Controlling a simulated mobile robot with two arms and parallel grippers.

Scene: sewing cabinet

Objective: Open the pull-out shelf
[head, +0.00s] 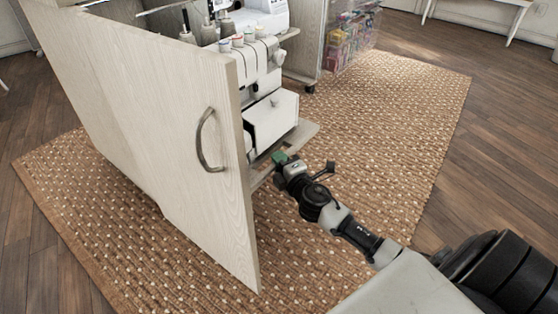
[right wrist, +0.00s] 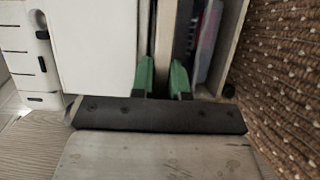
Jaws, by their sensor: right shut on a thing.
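The pull-out shelf (head: 306,131) is a thin pale wooden board under the white sewing machine (head: 258,50), in the cabinet behind the large pale door. Its edge sticks out past the white box on it. My right gripper (head: 281,159), with green fingertips, is at the near edge of this shelf and shut on it. In the right wrist view the green fingers (right wrist: 163,80) stand on both sides of a narrow pale strip, the shelf's edge. The exact contact is small and partly hidden. My left gripper is not in view.
The cabinet door (head: 190,130) with a curved metal handle (head: 205,140) stands just left of my right gripper. A white box (head: 271,119) sits on the shelf. Clear bins (head: 350,38) stand at the back. The woven rug (head: 400,130) to the right is clear.

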